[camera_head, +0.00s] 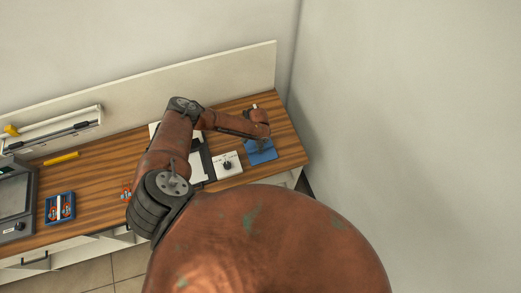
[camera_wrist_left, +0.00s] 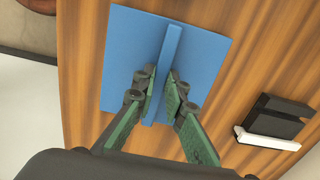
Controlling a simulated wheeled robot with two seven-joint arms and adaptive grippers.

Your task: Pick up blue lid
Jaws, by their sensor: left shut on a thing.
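The blue lid (camera_wrist_left: 205,62) is a flat square plate with a raised bar-shaped handle across its middle. In the left wrist view it fills the upper middle and appears to lie on the wooden table. My left gripper (camera_wrist_left: 160,88) is shut on the handle, with one green-padded finger on each side of it. In the head view the lid (camera_head: 262,156) is near the right end of the table, partly hidden under my left gripper (camera_head: 261,148). My right gripper does not show in either view.
A white box with a dark knob (camera_head: 227,165) stands just left of the lid on the wooden table (camera_head: 95,190). A small blue tray (camera_head: 51,218) with parts is far left. A black and white object (camera_wrist_left: 272,120) lies near the lid.

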